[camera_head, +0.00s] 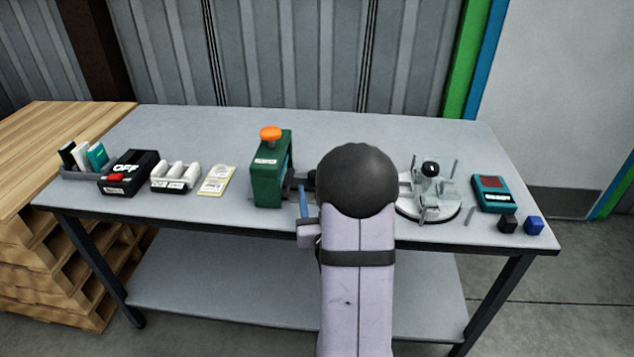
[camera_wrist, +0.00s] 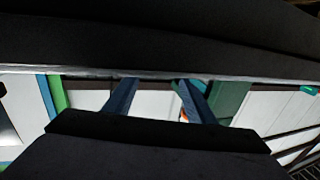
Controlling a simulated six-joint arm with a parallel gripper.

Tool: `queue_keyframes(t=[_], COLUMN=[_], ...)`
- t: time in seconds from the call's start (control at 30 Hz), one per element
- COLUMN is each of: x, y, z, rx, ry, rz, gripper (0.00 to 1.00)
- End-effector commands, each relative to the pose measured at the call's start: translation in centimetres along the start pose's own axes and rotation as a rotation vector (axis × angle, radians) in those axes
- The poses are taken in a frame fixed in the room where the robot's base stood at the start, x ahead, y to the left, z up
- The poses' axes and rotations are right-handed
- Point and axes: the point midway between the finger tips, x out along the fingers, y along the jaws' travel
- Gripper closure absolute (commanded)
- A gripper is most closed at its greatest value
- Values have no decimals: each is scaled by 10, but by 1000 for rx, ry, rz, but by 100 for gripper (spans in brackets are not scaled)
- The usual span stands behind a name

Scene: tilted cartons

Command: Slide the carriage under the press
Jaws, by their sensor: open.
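The green press (camera_head: 264,185) with an orange knob stands left of the middle of the table in the head view. A green body, probably the press, shows beyond the right finger in the wrist view (camera_wrist: 232,100). A dark metal part (camera_head: 290,191) sticks out from the press's right side, perhaps the carriage or its rail; my arm hides the rest. My gripper (camera_head: 304,205) is at the table's front, just right of the press, with one blue finger showing. In the wrist view, its two blue fingers (camera_wrist: 160,88) are apart with nothing held between them.
A black OFF box (camera_head: 131,171), a tray of white rolls (camera_head: 175,177) and a yellow card (camera_head: 216,181) lie left of the press. A round metal fixture (camera_head: 430,196), a teal meter (camera_head: 491,194) and two small cubes (camera_head: 521,225) are at right. The table's back is clear.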

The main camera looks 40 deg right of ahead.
Motion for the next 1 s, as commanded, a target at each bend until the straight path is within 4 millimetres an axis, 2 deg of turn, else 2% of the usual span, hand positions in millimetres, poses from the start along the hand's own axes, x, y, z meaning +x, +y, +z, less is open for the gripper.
queue_keyframes(t=[0.33, 0.87, 1.0], x=[-14, -15, -15], y=[0, 0, -1], z=[-2, -1, -7], rx=[2, 1, 8], ry=[-2, 0, 1], rz=[1, 1, 0], gripper=[50, 50, 50])
